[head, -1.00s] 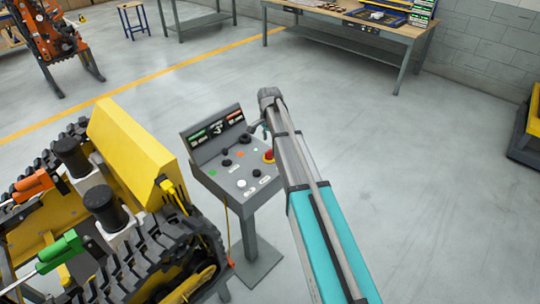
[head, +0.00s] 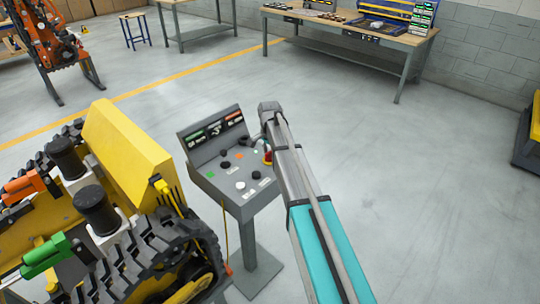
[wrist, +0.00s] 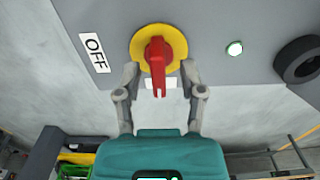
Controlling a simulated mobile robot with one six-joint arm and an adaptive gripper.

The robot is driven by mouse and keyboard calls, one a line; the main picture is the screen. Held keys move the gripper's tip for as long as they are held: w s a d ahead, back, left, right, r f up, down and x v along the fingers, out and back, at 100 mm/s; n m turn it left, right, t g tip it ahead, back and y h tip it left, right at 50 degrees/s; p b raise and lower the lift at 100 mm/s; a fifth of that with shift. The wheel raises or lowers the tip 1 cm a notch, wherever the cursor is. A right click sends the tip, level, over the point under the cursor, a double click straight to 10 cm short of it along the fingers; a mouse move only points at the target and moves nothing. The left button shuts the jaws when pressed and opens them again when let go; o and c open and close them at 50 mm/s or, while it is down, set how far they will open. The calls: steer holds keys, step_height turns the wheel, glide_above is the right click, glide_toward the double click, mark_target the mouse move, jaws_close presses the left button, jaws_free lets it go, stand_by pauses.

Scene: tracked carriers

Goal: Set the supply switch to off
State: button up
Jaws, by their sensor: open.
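The supply switch shows in the wrist view as a red handle (wrist: 157,62) on a round yellow plate (wrist: 138,46). Its handle hangs down toward my gripper. A white label reading OFF (wrist: 95,53) lies left of the switch. My gripper (wrist: 160,80) is open, with one finger on each side of the red handle; I cannot tell whether they touch it. In the head view the switch (head: 267,156) is at the right edge of the grey control panel (head: 222,191), partly hidden by my arm. My gripper there is mostly hidden behind my arm's end.
A white button (wrist: 234,48) and a black knob (wrist: 300,60) sit right of the switch in the wrist view. A yellow tracked carrier (head: 125,145) stands close left of the panel. A workbench (head: 350,30) is at the back. Open floor lies to the right.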

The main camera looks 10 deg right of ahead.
stand_by(0.3)
steer(key=shift+d, duration=0.1)
jaws_close()
steer(key=shift+n, duration=0.4)
steer(key=n, duration=0.3)
steer(key=shift+n, duration=0.3)
steer(key=n, duration=0.4)
steer(key=shift+w, duration=0.1)
steer(key=n, duration=0.5)
steer(key=shift+n, duration=2.2)
